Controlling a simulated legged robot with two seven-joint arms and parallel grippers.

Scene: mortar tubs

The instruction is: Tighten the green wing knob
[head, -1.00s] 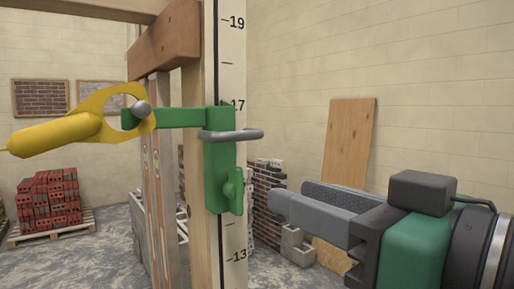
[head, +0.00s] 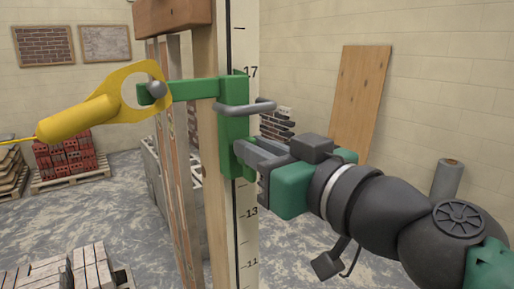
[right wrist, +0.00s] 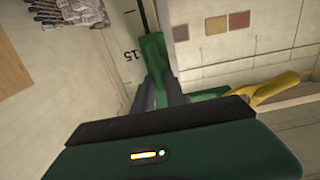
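A green clamp (head: 232,121) sits on a wooden post with a numbered scale, with a grey bent bar across its front. The green wing knob was low on the clamp a second ago and is now mostly hidden behind my right gripper (head: 247,156). The gripper's grey fingers are at the knob's place, coming from the right. In the right wrist view the fingers (right wrist: 155,95) stand on either side of green clamp parts (right wrist: 150,60). I cannot tell whether they press on the knob. My left gripper is not in view.
A yellow holder (head: 78,119) with a string hangs on a pin at the clamp's left arm. A wooden board (head: 360,95) leans on the wall at right. Red bricks (head: 70,158) on a pallet and pale blocks (head: 50,278) stand at left, away from the gripper.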

